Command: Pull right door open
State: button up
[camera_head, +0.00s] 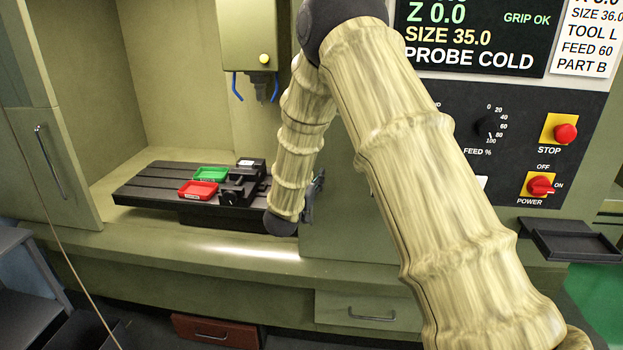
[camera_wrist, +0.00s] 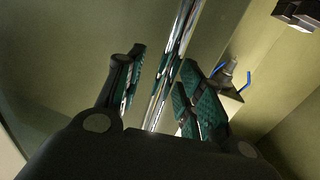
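The right door (camera_head: 345,225) is an olive panel right of the machine opening, largely hidden behind my arm. Its handle is not clear in the head view. In the wrist view a shiny metal bar handle (camera_wrist: 172,70) runs lengthwise between the two teal-padded fingers of my gripper (camera_wrist: 160,93). The fingers stand apart on either side of the bar. A gap shows between the left finger and the bar; the right finger is closer, and I cannot tell if it touches. In the head view my gripper (camera_head: 315,192) is mostly hidden behind my wrist, beside the door's left part.
The left door (camera_head: 60,175) with its bar handle stands at the left. Inside are a dark table (camera_head: 145,187) with a green tray (camera_head: 211,174), a red tray (camera_head: 198,190) and a vise (camera_head: 238,187). Drawers lie below. A control panel (camera_head: 510,150) is at the right.

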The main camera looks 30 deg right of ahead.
jog(key=shift+a, duration=0.1)
jog(key=v, duration=1.1)
jog(key=shift+s+a, duration=0.2)
jog(key=shift+s, duration=0.1)
